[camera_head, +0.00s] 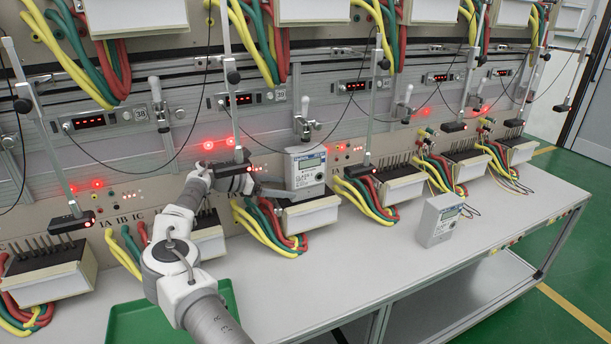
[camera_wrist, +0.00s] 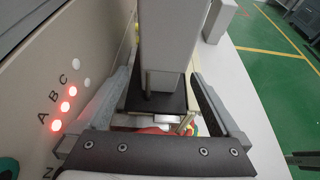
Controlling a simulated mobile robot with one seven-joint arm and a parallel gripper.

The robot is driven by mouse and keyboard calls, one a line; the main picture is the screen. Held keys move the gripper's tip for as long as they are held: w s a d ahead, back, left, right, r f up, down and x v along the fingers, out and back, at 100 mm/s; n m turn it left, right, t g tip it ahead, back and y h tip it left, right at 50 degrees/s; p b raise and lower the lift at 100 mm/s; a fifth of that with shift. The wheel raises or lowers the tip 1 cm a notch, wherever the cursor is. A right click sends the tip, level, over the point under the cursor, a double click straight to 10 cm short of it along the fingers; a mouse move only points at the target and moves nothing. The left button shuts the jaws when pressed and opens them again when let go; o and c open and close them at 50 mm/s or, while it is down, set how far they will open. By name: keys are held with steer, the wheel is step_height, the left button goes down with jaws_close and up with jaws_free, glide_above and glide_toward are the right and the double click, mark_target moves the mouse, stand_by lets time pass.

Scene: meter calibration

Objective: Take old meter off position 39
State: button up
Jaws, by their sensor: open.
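The old meter (camera_head: 306,168), a light grey box with a small display, is mounted on the bench panel below the number 39 label (camera_head: 280,95). It stands upright above a white-fronted terminal block (camera_head: 310,215). My gripper (camera_head: 284,190) is at the meter's lower part, reaching in from the left. In the wrist view my gripper (camera_wrist: 161,76) is open, with one finger on each side of the meter body (camera_wrist: 165,40). Small gaps seem to show beside the meter; I cannot tell whether either finger touches it.
Another meter (camera_head: 440,220) stands on the white bench top (camera_head: 375,265) to the right. A green tray (camera_head: 165,315) lies at the lower left. Thin rods with black heads (camera_head: 368,170) and coloured cables (camera_head: 262,222) crowd the panel. Position 38 (camera_head: 138,114) is to the left.

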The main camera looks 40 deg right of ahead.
steer(key=b+x, duration=0.1)
steer(key=x, duration=0.4)
steer(key=shift+s+d+r+b, duration=0.1)
steer(key=shift+s+r+b, duration=0.05)
steer(key=shift+b, duration=0.2)
steer(key=shift+c, duration=0.3)
jaws_close()
